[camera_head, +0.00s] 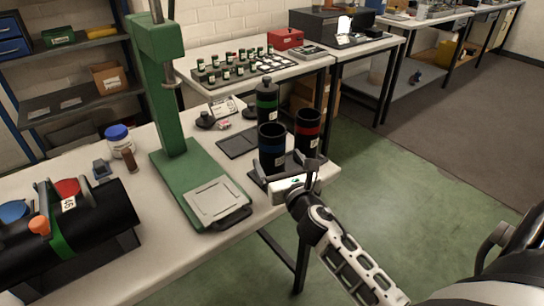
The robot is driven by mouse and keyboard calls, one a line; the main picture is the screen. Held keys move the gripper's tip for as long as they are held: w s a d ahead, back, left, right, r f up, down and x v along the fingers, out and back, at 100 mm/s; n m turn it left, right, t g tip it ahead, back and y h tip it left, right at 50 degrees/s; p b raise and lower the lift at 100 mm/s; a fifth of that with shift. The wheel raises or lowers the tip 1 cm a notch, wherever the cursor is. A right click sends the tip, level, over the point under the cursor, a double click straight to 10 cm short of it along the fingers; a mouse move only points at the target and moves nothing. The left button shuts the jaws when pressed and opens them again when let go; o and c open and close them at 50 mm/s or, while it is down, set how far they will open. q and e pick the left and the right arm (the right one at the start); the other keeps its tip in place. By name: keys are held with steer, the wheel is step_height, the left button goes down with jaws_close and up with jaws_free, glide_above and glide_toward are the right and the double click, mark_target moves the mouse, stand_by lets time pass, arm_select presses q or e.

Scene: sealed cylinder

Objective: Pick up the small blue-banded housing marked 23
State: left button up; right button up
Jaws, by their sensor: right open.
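The blue-banded housing (271,146) is a black, open-topped cylinder standing upright on a dark tray (256,184) near the table's right end. A small white label shows low on its side, too small to read. My right gripper (287,167) is open, just in front of the housing and low, with its fingers spread to either side. I cannot tell whether the fingers touch it. The gripper hides part of the tray's front. My left gripper is not in view.
A red-banded housing (308,131) stands close on the right, and a green-banded bottle-shaped one (267,102) behind. A green press (172,150) rises at left. A large black cylinder (75,235) lies farther left. The front white tabletop (170,262) has free room.

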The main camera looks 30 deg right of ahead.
mark_target(272, 145)
steer(key=x, duration=0.3)
steer(key=r+p+x, duration=0.1)
steer(key=x, duration=0.1)
steer(key=shift+w, duration=0.3)
steer(key=c, duration=1.2)
steer(key=shift+d+r, duration=0.1)
steer(key=shift+c, duration=1.1)
steer(key=shift+r, duration=0.1)
